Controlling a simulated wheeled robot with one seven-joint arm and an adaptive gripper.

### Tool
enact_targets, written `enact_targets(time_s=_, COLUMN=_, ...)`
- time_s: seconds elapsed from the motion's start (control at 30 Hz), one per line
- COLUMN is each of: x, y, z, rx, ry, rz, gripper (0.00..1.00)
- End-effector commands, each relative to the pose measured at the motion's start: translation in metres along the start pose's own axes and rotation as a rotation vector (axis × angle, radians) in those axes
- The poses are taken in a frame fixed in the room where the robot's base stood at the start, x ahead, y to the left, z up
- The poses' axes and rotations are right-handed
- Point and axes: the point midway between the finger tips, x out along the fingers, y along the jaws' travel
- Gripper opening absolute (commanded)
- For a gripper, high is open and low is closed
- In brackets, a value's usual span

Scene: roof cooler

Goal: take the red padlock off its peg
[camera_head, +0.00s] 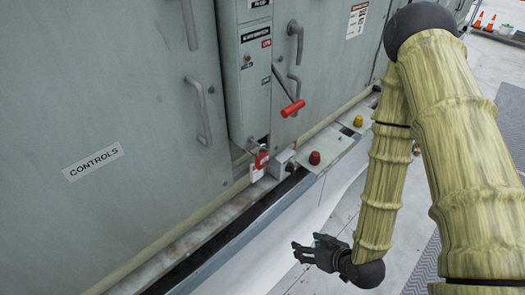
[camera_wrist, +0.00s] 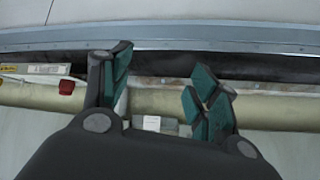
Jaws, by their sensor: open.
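The red padlock (camera_head: 261,161) hangs at the foot of the narrow grey control box, with a white tag or label at its lower part. The peg behind it is too small to make out. My gripper (camera_head: 296,251) is open and empty, low and to the right of the padlock, clearly apart from it. In the wrist view the open fingers (camera_wrist: 160,80) have green pads and stand wide apart. A small white patch (camera_wrist: 151,123) shows between them; I cannot tell whether it belongs to the padlock.
A red knob (camera_head: 314,158) and a yellow knob (camera_head: 358,121) stand on ledge plates right of the padlock. The red knob also shows in the wrist view (camera_wrist: 66,87). A red-gripped lever (camera_head: 292,108) juts out above.

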Motion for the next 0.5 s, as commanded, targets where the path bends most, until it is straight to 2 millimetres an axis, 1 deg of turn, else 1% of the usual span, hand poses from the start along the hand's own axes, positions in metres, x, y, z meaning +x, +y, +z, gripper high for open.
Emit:
enact_targets(time_s=0.03, x=-0.011, y=-0.007, z=-0.046, rx=-0.048, ry=0.109, rz=-0.036, gripper=0.61)
enact_targets(time_s=0.07, x=-0.017, y=-0.012, z=-0.068, rx=-0.076, ry=0.172, rz=-0.06, gripper=0.61)
enact_targets(time_s=0.1, x=-0.026, y=-0.019, z=-0.096, rx=-0.11, ry=0.254, rz=-0.088, gripper=0.61)
enact_targets(time_s=0.17, x=-0.041, y=-0.029, z=-0.132, rx=-0.155, ry=0.367, rz=-0.127, gripper=0.61)
enact_targets(time_s=0.2, x=-0.052, y=-0.035, z=-0.153, rx=-0.178, ry=0.436, rz=-0.15, gripper=0.61)
enact_targets(time_s=0.3, x=-0.077, y=-0.048, z=-0.193, rx=-0.222, ry=0.574, rz=-0.194, gripper=0.61)
enact_targets(time_s=0.33, x=-0.084, y=-0.05, z=-0.201, rx=-0.232, ry=0.606, rz=-0.203, gripper=0.61)
enact_targets(time_s=0.4, x=-0.094, y=-0.055, z=-0.215, rx=-0.247, ry=0.659, rz=-0.222, gripper=0.61)
enact_targets(time_s=0.5, x=-0.099, y=-0.059, z=-0.225, rx=-0.258, ry=0.698, rz=-0.234, gripper=0.61)
